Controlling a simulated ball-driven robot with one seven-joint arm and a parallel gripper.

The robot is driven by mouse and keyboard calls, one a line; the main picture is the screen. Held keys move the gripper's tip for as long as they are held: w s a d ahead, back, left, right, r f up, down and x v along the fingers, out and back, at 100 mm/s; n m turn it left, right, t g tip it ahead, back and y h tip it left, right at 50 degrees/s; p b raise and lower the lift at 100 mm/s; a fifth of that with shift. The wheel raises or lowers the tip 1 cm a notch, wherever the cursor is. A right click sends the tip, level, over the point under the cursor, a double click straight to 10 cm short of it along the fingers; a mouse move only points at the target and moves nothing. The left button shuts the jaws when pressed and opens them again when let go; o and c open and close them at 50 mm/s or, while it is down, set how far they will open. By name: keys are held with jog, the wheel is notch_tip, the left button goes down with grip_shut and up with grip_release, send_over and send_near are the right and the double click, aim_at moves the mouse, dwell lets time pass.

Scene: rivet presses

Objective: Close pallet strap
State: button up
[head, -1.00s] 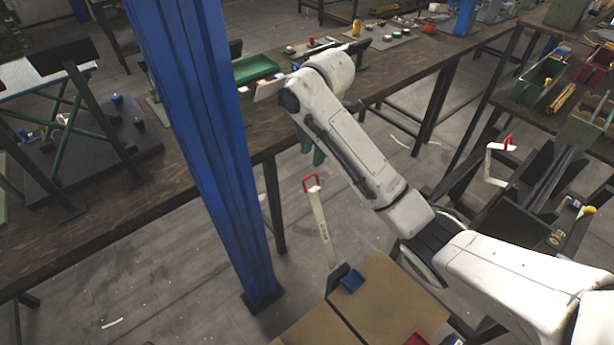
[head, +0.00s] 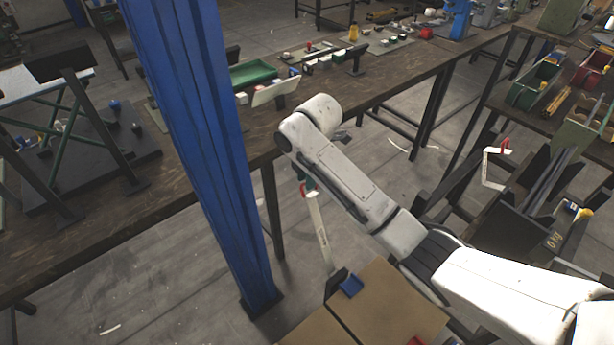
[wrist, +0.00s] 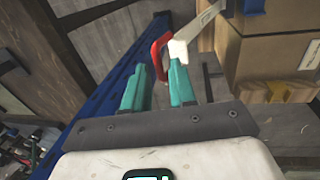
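The pallet strap (head: 319,228) is a white band standing up from beside the cardboard boxes (head: 390,305), leaning slightly left, with a red loop at its top. In the wrist view the strap's white end (wrist: 188,42) and red loop (wrist: 160,57) are at the fingertips. My gripper (wrist: 159,72) has its two teal fingers apart. The loop's lower part lies in the gap between them; contact cannot be told. In the head view my arm hides most of the gripper.
A blue post (head: 200,150) stands left of the strap; it also runs beside the fingers in the wrist view (wrist: 104,92). A long wooden workbench (head: 270,120) lies behind. Another white piece with a red end (head: 495,165) stands at right. Floor left of the boxes is clear.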

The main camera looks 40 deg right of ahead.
grip_shut()
dwell(1.1)
